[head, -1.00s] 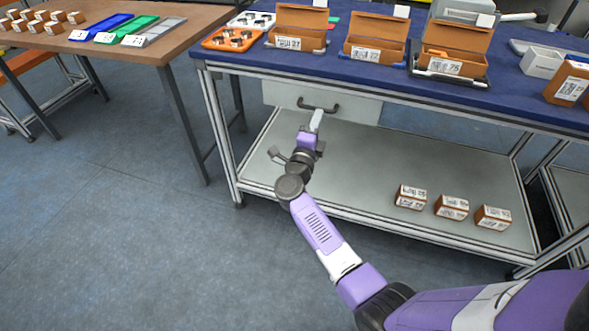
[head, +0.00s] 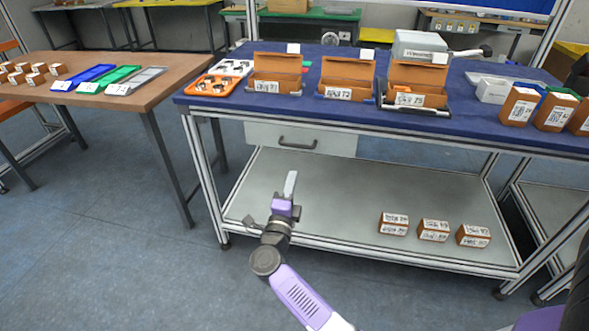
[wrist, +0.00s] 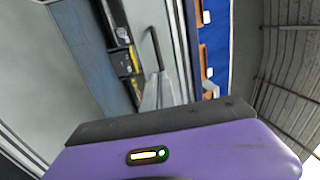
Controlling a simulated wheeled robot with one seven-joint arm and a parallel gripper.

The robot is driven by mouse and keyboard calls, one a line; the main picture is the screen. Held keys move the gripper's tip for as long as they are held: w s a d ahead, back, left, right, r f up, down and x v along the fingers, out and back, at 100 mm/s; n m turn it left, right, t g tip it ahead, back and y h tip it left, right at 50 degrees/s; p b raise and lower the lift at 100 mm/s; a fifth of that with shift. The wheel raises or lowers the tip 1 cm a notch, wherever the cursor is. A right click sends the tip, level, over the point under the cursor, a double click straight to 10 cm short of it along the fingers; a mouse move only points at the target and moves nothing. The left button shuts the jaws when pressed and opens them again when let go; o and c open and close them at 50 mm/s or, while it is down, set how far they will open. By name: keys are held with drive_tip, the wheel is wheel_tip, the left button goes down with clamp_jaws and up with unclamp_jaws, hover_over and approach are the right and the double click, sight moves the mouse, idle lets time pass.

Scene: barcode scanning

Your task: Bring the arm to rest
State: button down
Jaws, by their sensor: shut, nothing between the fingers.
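My gripper (head: 291,184) is shut and empty in the head view. It is in front of the blue-topped workbench (head: 210,105), below the bench's drawer (head: 340,142) and over the near part of the lower shelf (head: 335,200) in the picture. The drawer looks closed, and its dark handle (head: 298,144) is apart from the fingers. In the wrist view the grey fingers (wrist: 160,92) show together beyond my purple gripper body, with the bench edge behind them.
Three open brown boxes (head: 277,75) stand on the bench top. Several small labelled cartons (head: 433,231) sit on the lower shelf. A brown table (head: 150,80) with coloured trays stands at left. Open floor (head: 120,260) lies at lower left.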

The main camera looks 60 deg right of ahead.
drive_tip(key=shift+v, duration=2.05)
